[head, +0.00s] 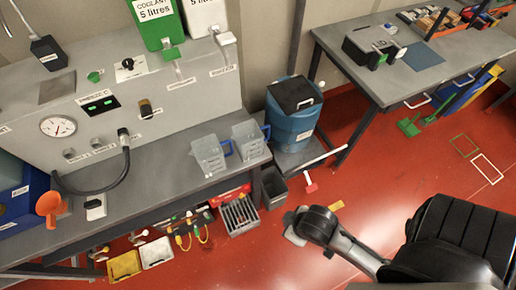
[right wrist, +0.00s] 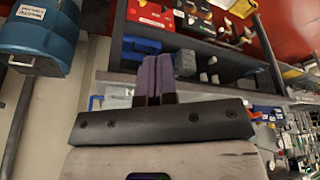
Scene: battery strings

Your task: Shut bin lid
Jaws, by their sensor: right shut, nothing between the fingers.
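A blue labelled body (right wrist: 38,40), probably the same bin, shows at the upper left of the right wrist view. My right gripper (right wrist: 154,72) is shut and empty in the right wrist view, apart from that blue body. In the head view my right arm comes in from the lower right, and its fingers cannot be made out. My left gripper is not in view.
The grey bench (head: 120,205) carries two clear jugs (head: 210,155) near its right end. A small dark open bin (head: 273,190) and a grey slotted crate (head: 239,215) stand below. Another table (head: 420,75) is at the upper right.

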